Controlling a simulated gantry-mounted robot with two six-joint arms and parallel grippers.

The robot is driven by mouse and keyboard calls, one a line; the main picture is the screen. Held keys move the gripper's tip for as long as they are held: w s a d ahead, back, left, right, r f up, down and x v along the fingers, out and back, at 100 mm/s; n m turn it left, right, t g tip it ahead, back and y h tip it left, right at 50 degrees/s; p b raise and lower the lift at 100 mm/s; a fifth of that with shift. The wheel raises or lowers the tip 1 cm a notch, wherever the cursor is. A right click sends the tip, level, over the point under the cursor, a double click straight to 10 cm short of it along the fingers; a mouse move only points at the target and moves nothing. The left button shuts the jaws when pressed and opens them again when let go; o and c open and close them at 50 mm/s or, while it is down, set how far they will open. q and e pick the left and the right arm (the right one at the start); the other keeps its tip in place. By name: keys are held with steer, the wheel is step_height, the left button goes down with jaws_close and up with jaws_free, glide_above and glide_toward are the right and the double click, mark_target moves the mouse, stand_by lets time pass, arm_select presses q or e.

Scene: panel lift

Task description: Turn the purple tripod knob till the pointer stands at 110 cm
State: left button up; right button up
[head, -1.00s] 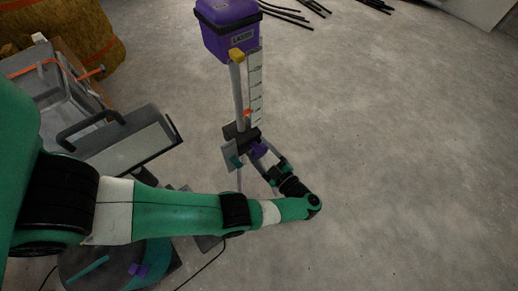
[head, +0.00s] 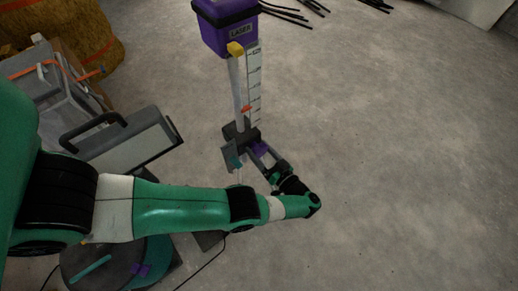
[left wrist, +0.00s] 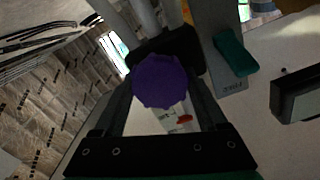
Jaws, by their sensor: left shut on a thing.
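The purple tripod knob (left wrist: 160,81) sits between the two fingers of my left gripper in the left wrist view, and the jaws are shut on it. In the head view the knob (head: 259,147) is partly hidden by my left gripper (head: 262,152). The tripod's grey post (head: 236,90) stands upright with a purple laser box (head: 228,25) on top. A white scale (head: 254,85) runs beside the post. A small orange-red pointer (head: 246,108) stands low on the scale; its numbers are too small to read. My right gripper is not in view.
A grey case with a dark handle (head: 125,140) lies left of the tripod. A dark round tub (head: 115,265) stands at the lower left, partly behind my left arm. Black rods (head: 285,14) lie at the back. The floor on the right is clear.

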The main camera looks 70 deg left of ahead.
arm_select(q)
steer(key=m, duration=0.6)
steer(key=shift+w, duration=0.1)
steer(key=m, duration=0.6)
steer(key=shift+m+b, duration=0.3)
stand_by(0.3)
steer(key=o, duration=1.3)
steer(key=shift+f, duration=0.1)
steer(key=shift+d, duration=0.1)
